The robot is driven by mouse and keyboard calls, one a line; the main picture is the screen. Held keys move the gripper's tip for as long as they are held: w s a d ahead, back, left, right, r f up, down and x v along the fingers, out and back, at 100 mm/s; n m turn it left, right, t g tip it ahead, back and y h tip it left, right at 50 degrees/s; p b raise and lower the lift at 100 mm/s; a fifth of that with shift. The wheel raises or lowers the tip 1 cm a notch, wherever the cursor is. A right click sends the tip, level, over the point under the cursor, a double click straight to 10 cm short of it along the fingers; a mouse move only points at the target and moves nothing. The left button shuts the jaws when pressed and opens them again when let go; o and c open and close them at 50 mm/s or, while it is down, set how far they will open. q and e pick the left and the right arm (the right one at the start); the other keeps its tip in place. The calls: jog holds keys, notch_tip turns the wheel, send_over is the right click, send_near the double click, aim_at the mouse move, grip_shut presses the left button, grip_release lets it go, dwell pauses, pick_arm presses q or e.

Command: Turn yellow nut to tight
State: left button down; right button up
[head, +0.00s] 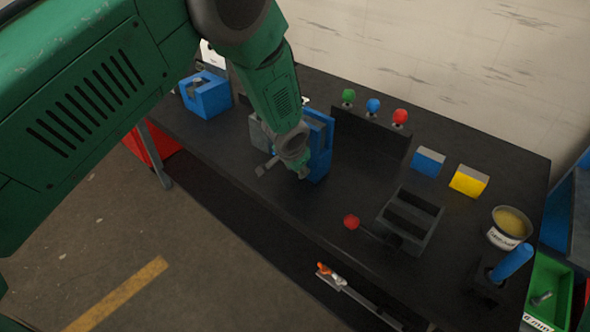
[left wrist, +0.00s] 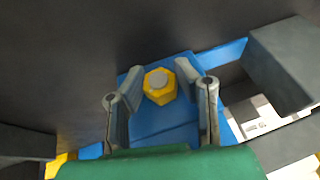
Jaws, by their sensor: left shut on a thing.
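The yellow nut (left wrist: 160,88) sits around a grey round stud end on a blue block (left wrist: 165,132) in the left wrist view. My left gripper (left wrist: 169,80) has one finger on each side of the nut and is shut on it. Small gaps seem to show beside the nut, so the exact contact is unclear. In the head view my left gripper (head: 288,168) is at the blue block (head: 322,140), and the arm hides the nut. My right gripper is not in view.
The black table (head: 290,215) holds another blue block (head: 207,96) at left. Green (head: 348,96), blue (head: 373,105) and red (head: 400,116) knobs stand behind. A dark slotted block (head: 412,215), red ball (head: 351,222) and tin (head: 508,228) are at right.

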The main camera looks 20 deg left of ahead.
pick_arm(q)
jog(key=shift+w+d+r, duration=0.1)
jog(key=shift+w+r, duration=0.3)
jog(key=shift+r, duration=0.1)
jog(key=c, duration=1.3)
grip_release()
jog(key=shift+d, duration=0.1)
jog(key=shift+o, duration=0.4)
jog(key=shift+s+d+r, duration=0.1)
jog(key=shift+s, duration=0.2)
jog(key=v, duration=1.1)
jog(key=shift+s+r, duration=0.3)
jog(key=shift+s, duration=0.05)
jog(key=shift+d, duration=0.1)
